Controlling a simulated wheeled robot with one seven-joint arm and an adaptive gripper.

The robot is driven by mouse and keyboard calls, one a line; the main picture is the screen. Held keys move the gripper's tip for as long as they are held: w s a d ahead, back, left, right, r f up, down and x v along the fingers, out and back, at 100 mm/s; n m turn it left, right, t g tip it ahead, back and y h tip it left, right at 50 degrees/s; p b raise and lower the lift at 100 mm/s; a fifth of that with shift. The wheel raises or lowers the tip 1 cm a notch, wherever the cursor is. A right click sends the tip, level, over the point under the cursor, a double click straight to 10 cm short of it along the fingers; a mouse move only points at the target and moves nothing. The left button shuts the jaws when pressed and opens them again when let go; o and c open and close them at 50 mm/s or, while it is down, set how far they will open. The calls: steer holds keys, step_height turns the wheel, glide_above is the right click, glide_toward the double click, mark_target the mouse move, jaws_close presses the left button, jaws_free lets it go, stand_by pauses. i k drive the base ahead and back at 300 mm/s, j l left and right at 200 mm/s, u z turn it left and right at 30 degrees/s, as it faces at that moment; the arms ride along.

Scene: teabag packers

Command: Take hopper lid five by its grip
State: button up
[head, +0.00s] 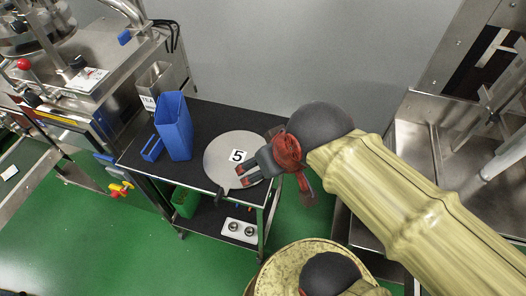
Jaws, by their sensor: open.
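Hopper lid five (219,158) is a flat, round grey disc. It lies on the black top of the cart, near the front edge, and bears a white label (238,155) with a black 5. A small tab shows at its front left edge, but I cannot tell whether this is its grip. My gripper (244,175) is open over the lid's right front part, with its fingers pointing left. The gripper hides part of the lid. I cannot tell whether the fingers touch the lid or whether anything lies between them.
A tall blue container (174,128) and a small blue bin (152,148) stand at the cart's left. The black cart top (225,118) is bare behind the lid. A white plate (240,230) with two round parts lies on the lower shelf. Steel machinery (75,85) stands at the left.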

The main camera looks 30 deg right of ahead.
mark_target(221, 157)
steer(key=k+j+z, duration=0.35)
steer(key=k+j, duration=0.4)
steer(key=j, duration=0.15)
